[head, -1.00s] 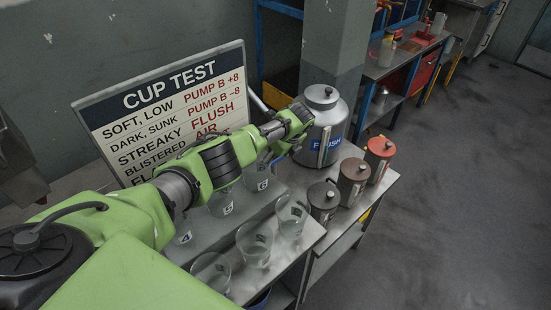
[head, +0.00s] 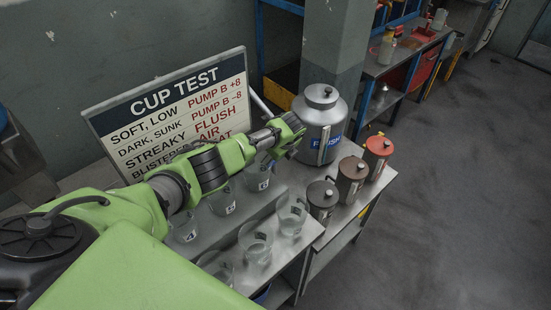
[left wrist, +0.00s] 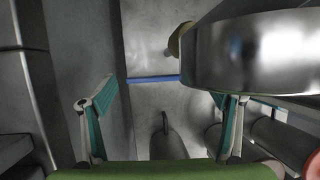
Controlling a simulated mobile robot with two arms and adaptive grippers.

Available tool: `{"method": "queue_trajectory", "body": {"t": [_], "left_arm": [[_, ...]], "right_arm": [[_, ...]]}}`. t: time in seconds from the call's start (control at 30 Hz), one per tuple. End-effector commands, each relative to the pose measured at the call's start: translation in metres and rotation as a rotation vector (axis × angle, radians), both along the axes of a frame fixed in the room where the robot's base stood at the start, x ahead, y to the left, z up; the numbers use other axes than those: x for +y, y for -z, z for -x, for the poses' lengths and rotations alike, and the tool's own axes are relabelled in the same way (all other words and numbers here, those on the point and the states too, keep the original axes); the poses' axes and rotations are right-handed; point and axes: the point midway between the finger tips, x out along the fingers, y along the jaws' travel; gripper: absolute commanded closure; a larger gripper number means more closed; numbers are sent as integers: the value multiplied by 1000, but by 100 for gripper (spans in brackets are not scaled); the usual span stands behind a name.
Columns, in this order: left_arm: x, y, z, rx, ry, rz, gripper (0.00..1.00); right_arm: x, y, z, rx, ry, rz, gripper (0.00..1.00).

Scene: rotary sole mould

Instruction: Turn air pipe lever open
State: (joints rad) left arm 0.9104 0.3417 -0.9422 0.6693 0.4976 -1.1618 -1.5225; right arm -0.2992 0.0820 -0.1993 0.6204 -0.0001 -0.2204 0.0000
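My left gripper (head: 288,137) reaches over the cup bench at the left side of the large metal FLUSH can (head: 321,107). In the left wrist view, the gripper (left wrist: 165,92) has its two teal-padded fingers wide apart, with nothing held between them. A thin blue bar (left wrist: 152,79) lies across the view beyond the fingertips; I cannot tell whether it is a lever. A large shiny metal cylinder (left wrist: 260,50) fills the upper right, close to the right finger, with a small brass-coloured part at its left. No air pipe lever is clearly identifiable. My right gripper is not in view.
Several clear cups (head: 256,240) stand on the bench under my left arm. Three lidded pots, dark (head: 322,199), brown (head: 351,180) and red-topped (head: 377,155), stand at its right. A CUP TEST board (head: 165,110) stands behind. The floor at right is clear.

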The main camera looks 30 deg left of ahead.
Motion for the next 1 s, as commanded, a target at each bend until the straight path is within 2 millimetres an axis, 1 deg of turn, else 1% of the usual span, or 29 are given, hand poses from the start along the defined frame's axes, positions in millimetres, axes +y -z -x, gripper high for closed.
{"method": "queue_trajectory", "body": {"t": [0.17,0.37,0.47,0.9,1.0], "left_arm": [[0,-1,0,-1,0,0,17],[-5,-13,2,-2,2,1,17],[-8,-24,5,-2,3,0,17],[-32,-92,22,-2,1,0,17],[-36,-102,25,-1,0,0,17]], "right_arm": [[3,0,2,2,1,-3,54],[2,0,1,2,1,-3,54],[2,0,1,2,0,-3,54],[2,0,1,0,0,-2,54],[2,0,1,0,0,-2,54]]}}
